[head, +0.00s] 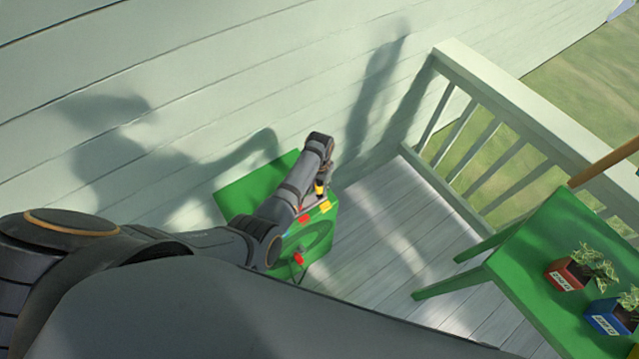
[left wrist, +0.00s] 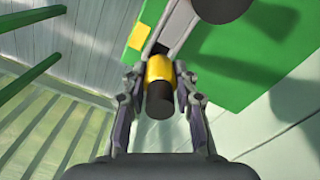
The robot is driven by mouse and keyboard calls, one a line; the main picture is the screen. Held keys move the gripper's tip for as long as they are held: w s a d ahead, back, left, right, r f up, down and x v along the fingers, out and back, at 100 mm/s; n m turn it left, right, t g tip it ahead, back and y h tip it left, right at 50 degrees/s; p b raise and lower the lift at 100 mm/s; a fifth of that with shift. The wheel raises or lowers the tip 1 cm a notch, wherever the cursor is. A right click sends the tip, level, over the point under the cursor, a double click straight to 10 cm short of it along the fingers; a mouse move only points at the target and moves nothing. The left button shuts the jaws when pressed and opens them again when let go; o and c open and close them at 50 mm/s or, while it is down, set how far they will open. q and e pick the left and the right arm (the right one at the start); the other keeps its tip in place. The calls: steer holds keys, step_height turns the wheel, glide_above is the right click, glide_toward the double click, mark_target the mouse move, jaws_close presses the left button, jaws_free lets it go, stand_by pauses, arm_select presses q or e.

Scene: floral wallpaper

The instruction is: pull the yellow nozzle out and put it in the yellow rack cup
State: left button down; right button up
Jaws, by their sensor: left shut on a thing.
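The yellow nozzle (left wrist: 158,70) with a dark end sits between the fingers of my left gripper (left wrist: 158,98) in the left wrist view. The gripper is shut on it. In the head view the nozzle is a small yellow and black piece (head: 320,189) at the tip of my left gripper (head: 321,180), over the far right part of a green stand (head: 245,185). I cannot tell whether the nozzle is still seated. A yellow patch (head: 325,207) lies just below it; I cannot tell whether it is the rack cup. My right gripper is not in view.
Red pieces (head: 298,258) are on the near side of the green stand. A green table (head: 535,245) with a red planter (head: 566,275) and a blue planter (head: 610,317) stands at right. A railing (head: 500,90) and siding wall bound the deck. Deck floor (head: 385,225) between is clear.

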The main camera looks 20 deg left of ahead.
mark_target(319, 190)
arm_select(q)
steer(key=shift+f, duration=0.3)
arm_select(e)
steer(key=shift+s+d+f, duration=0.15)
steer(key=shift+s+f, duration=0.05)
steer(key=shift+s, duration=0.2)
arm_select(q)
steer(key=shift+r, duration=0.1)
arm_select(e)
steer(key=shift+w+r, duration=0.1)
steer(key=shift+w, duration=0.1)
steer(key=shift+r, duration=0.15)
arm_select(q)
steer(key=shift+p, duration=0.65)
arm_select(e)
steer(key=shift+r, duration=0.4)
arm_select(q)
steer(key=shift+f+b, duration=1.25)
steer(key=shift+f, duration=0.35)
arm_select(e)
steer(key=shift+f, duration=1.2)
